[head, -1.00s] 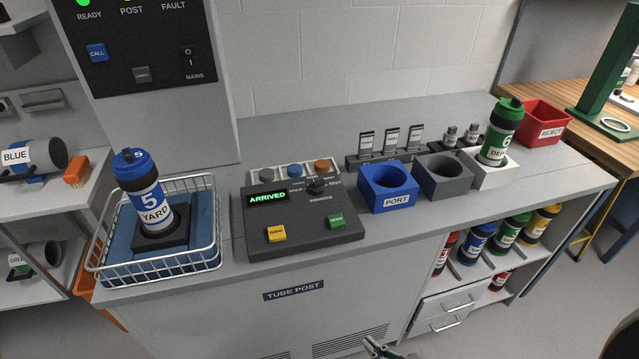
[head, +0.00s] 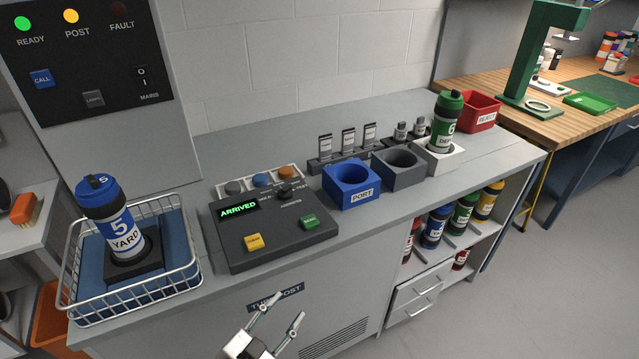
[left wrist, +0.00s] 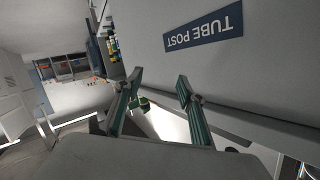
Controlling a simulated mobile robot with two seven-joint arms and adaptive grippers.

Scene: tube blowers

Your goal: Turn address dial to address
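The black address dial (head: 285,190) is a small knob at the upper right of the dark control box (head: 270,231) on the counter. Its pointer setting is too small to read. The box's display (head: 239,208) reads ARRIVED in green. My left gripper (head: 276,310) is open and empty, low in front of the TUBE POST cabinet front, below the counter edge and apart from the dial. Its two fingers stand apart in the left wrist view (left wrist: 155,92), near the TUBE POST label (left wrist: 203,30). My right gripper is out of view.
A wire basket (head: 185,281) with a blue 5 YARD canister (head: 120,225) stands left of the box. A blue PORT holder (head: 350,187), grey holder (head: 400,170) and green canister (head: 444,120) stand to the right. Yellow (head: 254,242) and green (head: 309,221) buttons sit on the box's front.

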